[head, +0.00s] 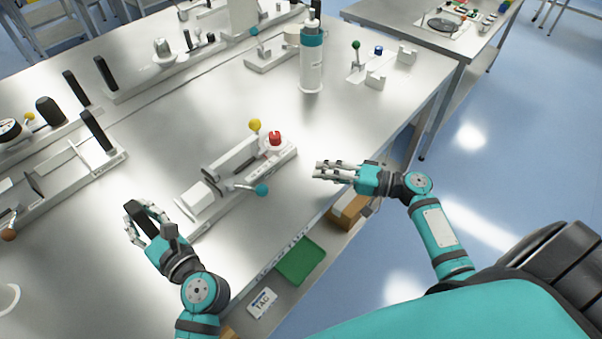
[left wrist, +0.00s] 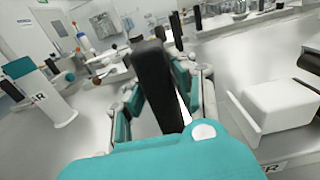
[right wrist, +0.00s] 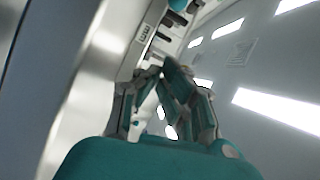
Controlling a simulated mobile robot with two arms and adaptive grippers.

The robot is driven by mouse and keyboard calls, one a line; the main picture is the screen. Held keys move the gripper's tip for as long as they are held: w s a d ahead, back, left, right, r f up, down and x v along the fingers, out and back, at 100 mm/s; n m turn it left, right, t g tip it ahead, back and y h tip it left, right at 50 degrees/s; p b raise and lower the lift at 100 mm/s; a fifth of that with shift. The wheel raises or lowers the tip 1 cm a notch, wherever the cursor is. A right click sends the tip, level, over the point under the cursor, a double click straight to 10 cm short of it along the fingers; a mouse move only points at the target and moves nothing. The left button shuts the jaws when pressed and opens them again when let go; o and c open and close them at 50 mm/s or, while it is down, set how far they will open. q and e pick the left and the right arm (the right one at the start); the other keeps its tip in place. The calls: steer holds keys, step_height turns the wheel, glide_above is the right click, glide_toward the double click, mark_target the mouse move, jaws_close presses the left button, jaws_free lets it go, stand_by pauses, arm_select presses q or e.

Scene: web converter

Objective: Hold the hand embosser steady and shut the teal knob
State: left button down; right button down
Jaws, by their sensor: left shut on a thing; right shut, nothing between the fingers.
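The hand embosser is most likely the long white device (head: 225,197) in the middle of the table. A teal knob (head: 261,190) sits on a short metal lever that sticks out from its near side. A yellow ball knob (head: 255,125) and a red knob (head: 275,138) are at its far end. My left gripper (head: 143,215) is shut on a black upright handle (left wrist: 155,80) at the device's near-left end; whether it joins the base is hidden. A white block shows beside it in the left wrist view (left wrist: 285,105). My right gripper (head: 322,172) is shut and empty, right of the teal knob and apart from it.
A white bottle with a teal collar (head: 312,70) stands behind the device. A fixture with green and blue knobs (head: 375,78) is at the back right. Other devices with black handles (head: 97,131) line the left. The table's front edge runs below my right gripper.

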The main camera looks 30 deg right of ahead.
mark_target(249, 187)
steer(key=x, duration=0.8)
steer(key=shift+w+a, duration=0.15)
steer(key=shift+a, duration=0.15)
steer(key=a, duration=0.1)
steer(key=s+a, duration=0.1)
steer(key=a, duration=0.1)
steer(key=shift+s+f, duration=0.2)
steer(key=shift+f, duration=0.2)
steer(key=shift+s+a+f, duration=0.1)
steer(key=shift+s+a, duration=0.1)
steer(key=shift+a, duration=0.15)
steer(key=shift+s, duration=0.15)
steer(key=shift+s+a+m+t+h, duration=0.2)
steer(key=shift+s+m+t+h, duration=0.1)
steer(key=shift+m+h, duration=0.1)
